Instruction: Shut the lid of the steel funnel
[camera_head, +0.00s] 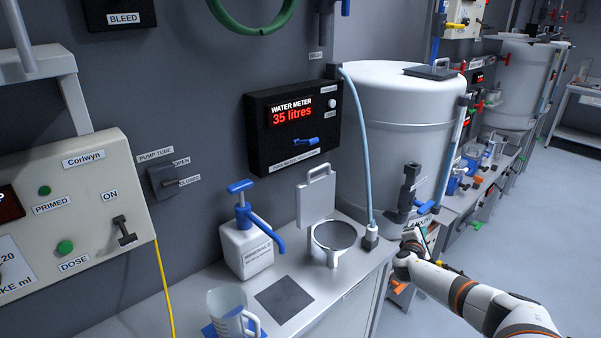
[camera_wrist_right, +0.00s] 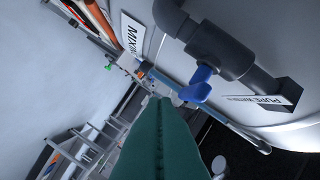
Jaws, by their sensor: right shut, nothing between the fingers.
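The steel funnel (camera_head: 335,240) is a round metal bowl set at the bench's edge. Its lid (camera_head: 316,198), a grey square plate with a loop handle on top, stands upright at the funnel's back left, so the funnel is open. My right gripper (camera_head: 413,236) is to the right of the funnel, apart from it, in front of the white tank; the jaws are shut and empty. In the right wrist view the teal finger (camera_wrist_right: 158,140) fills the lower middle; funnel and lid do not show there. My left gripper is not in view.
A white tank (camera_head: 388,135) with a black valve (camera_head: 407,190) and blue handle stands behind my right gripper. A blue hose ends in a fitting (camera_head: 370,236) between funnel and gripper. A pump bottle (camera_head: 246,249), dark mat (camera_head: 284,299) and measuring jug (camera_head: 230,312) stand left of the funnel.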

